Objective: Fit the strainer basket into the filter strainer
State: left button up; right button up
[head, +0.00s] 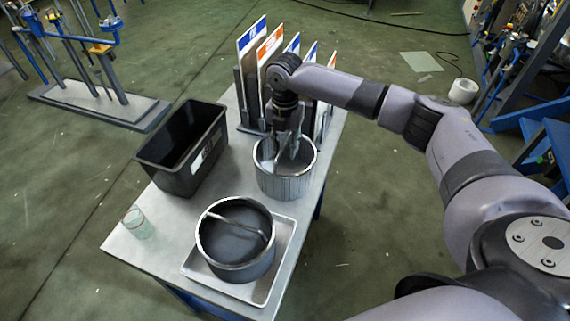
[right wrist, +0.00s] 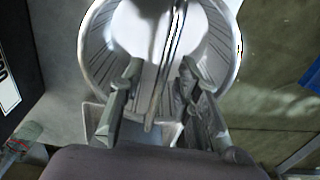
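A round metal vessel with ridged walls, seemingly the strainer basket (head: 286,186), stands at the right side of the table. A thin bar crosses its opening in the right wrist view (right wrist: 165,85). My right gripper (head: 290,155) reaches down into the opening. In the right wrist view its fingers (right wrist: 160,75) are apart, one on each side of the bar, with a gap visible on the left. A wider grey vessel with a dark inside and a bar across, seemingly the filter strainer (head: 235,268), sits nearer me. My left gripper is not in view.
The wide vessel sits on a square metal tray (head: 268,284). A black bin (head: 175,172) stands on the left of the table, with a glass beaker (head: 138,223) at the near left. Upright label boards (head: 252,50) stand at the far end, close behind my right gripper.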

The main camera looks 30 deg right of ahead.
jog(key=shift+c, duration=0.3)
jog(key=shift+f, duration=0.1)
grip_shut()
dwell(0.7)
